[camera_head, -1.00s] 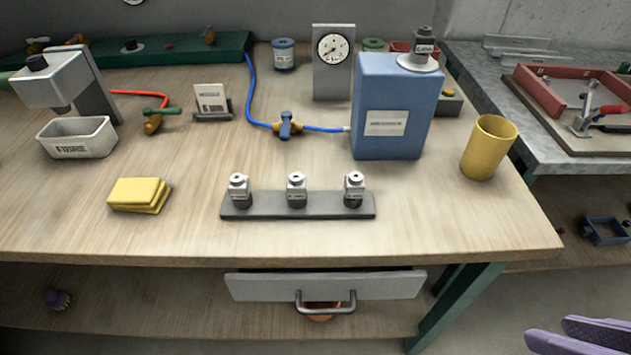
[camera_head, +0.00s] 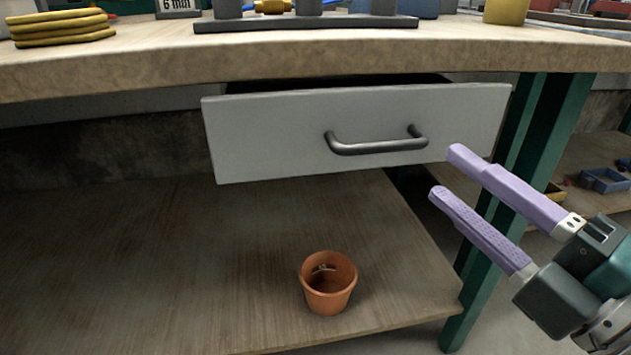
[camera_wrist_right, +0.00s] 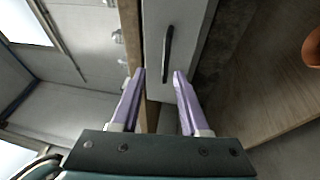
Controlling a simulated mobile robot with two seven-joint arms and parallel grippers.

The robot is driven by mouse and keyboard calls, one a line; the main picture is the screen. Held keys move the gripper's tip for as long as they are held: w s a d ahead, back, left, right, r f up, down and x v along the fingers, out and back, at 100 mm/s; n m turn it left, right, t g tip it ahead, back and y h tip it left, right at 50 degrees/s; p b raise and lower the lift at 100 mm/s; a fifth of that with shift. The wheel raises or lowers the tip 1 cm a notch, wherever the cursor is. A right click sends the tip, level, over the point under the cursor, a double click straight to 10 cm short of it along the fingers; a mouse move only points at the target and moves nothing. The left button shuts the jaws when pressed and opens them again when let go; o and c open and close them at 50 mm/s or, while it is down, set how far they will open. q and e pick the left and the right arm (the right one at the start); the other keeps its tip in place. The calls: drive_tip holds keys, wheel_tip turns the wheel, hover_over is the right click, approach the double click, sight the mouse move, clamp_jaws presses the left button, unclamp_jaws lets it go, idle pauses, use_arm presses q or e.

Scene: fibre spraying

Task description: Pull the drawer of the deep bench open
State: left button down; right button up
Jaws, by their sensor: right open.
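The drawer (camera_head: 270,140) is a light grey front under the wooden bench top (camera_head: 300,58). A narrow dark gap shows along its top, so it stands slightly out. Its dark bar handle (camera_head: 376,143) is right of the middle of the front. My right gripper (camera_head: 448,172) is open and empty, just right of and a little below the handle, apart from it. In the right wrist view the handle (camera_wrist_right: 168,54) lies ahead of the open purple fingers (camera_wrist_right: 160,76), roughly in line with the gap between them. My left gripper is not in view.
A terracotta pot (camera_head: 328,283) stands on the lower shelf (camera_head: 200,270) below the drawer. A green bench leg (camera_head: 490,230) rises behind my right gripper. Yellow stacked pads (camera_head: 62,27) and a dark rack (camera_head: 305,23) are on the bench top.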

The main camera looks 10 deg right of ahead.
sight(381, 151)
drive_tip(key=shift+n+y, duration=0.7)
drive_tip(key=shift+n, duration=0.1)
drive_tip(key=x, duration=0.3)
drive_tip(key=a+f+x, duration=0.1)
drive_tip(key=x, duration=0.2)
drive_tip(key=b+x, duration=0.1)
drive_tip(key=x, duration=0.2)
drive_tip(key=shift+w+a+f, duration=0.1)
drive_tip(key=shift+a+f, duration=0.05)
drive_tip(key=shift+a, duration=0.15)
clamp_jaws()
idle(0.4)
